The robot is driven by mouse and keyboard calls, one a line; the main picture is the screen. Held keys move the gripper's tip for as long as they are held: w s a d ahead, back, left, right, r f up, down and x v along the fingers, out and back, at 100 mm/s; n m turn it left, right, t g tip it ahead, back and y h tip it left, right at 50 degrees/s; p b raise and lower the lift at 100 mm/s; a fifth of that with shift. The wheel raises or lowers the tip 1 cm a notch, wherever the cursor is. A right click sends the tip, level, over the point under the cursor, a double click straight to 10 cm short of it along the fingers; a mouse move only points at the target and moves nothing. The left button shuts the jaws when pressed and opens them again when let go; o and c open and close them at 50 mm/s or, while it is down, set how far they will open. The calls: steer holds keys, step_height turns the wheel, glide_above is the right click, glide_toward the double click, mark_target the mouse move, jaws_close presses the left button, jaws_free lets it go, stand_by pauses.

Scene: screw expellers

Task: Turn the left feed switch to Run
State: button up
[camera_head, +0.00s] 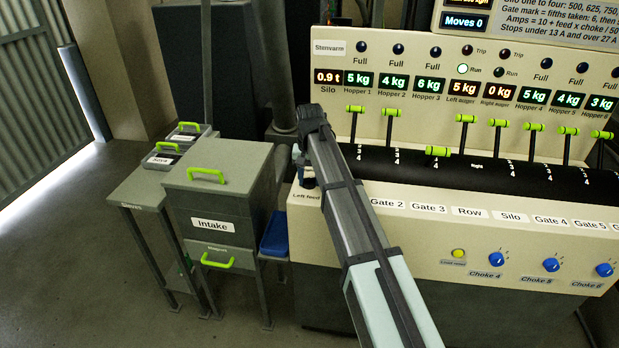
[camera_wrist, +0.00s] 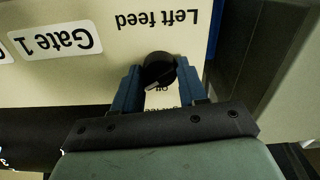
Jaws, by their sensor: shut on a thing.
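The left feed switch (camera_wrist: 158,66) is a round black knob on the cream panel, seen upside down in the wrist view. The "Left feed" label (camera_wrist: 157,19) is beside it, and it also shows in the head view (camera_head: 307,197). A pale mark on the knob lies near the "Off" lettering; its exact setting is hard to read. My gripper (camera_wrist: 158,80) has its blue fingers on both sides of the knob and is shut on it. In the head view my gripper (camera_head: 304,165) is at the panel's left end, and the knob is hidden.
The "Gate 1" label (camera_wrist: 55,42) is beside the switch. Gate levers with green handles (camera_head: 438,151) stand along the black shelf to the right. The Intake box (camera_head: 216,195) and a blue bin (camera_head: 274,234) stand left of the panel. Blue choke knobs (camera_head: 495,258) are at lower right.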

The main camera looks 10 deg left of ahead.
mark_target(310, 178)
steer(key=o, duration=1.1)
steer(key=shift+c, duration=0.2)
step_height(310, 178, up, 14)
steer(key=shift+f, duration=0.1)
